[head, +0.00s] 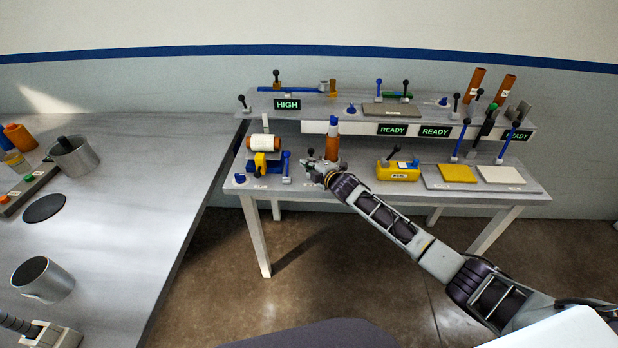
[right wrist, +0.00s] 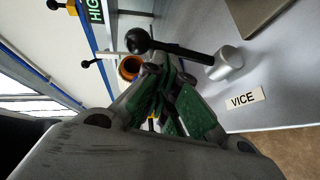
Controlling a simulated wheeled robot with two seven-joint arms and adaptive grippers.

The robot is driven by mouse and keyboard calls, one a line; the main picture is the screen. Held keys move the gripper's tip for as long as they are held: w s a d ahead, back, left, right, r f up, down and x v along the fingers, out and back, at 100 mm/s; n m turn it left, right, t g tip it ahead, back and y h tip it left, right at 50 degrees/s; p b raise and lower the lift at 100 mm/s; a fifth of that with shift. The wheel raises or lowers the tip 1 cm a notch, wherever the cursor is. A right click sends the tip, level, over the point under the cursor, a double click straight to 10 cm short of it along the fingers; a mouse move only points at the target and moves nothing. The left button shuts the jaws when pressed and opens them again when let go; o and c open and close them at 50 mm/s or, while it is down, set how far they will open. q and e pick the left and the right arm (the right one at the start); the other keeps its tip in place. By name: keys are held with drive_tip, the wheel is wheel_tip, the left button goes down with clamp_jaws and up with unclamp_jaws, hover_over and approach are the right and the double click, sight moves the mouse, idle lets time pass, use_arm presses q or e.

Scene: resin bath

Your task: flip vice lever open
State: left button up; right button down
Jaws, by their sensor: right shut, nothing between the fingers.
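The vice lever (right wrist: 180,50) is a dark bar with a black ball knob, pivoting on a grey hub (right wrist: 228,63) beside a white VICE label (right wrist: 244,99) in the right wrist view. In the head view its black knob (head: 311,152) shows just above my right gripper (head: 318,170). My right gripper, with green finger pads (right wrist: 170,100), is shut and empty. Its fingertips are close to the lever's bar near the knob; I cannot tell whether they touch. In the head view the gripper hides the hub and label.
An orange bottle (head: 332,140) stands just behind the right gripper. A blue and yellow fixture with a white roll (head: 264,142) is to its left, a yellow block (head: 398,172) to its right. Several other levers stand on the bench and shelf (head: 450,118).

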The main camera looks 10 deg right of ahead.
use_arm(q)
drive_tip(key=shift+s+r, duration=0.15)
drive_tip(key=shift+r, duration=0.25)
use_arm(e)
drive_tip(key=shift+w+d+r, duration=0.1)
drive_tip(key=shift+w+d, duration=0.05)
drive_tip(key=shift+w, duration=0.15)
use_arm(q)
drive_tip(key=shift+a, duration=0.15)
use_arm(e)
drive_tip(key=shift+w, duration=0.3)
use_arm(q)
drive_tip(key=shift+a+p, duration=0.1)
drive_tip(key=shift+p, duration=0.2)
use_arm(e)
drive_tip(key=shift+w+d, duration=0.25)
drive_tip(key=shift+w, duration=0.25)
use_arm(q)
drive_tip(key=shift+s+r, duration=0.1)
drive_tip(key=shift+r, duration=0.1)
use_arm(e)
drive_tip(key=shift+s+a+r, duration=0.1)
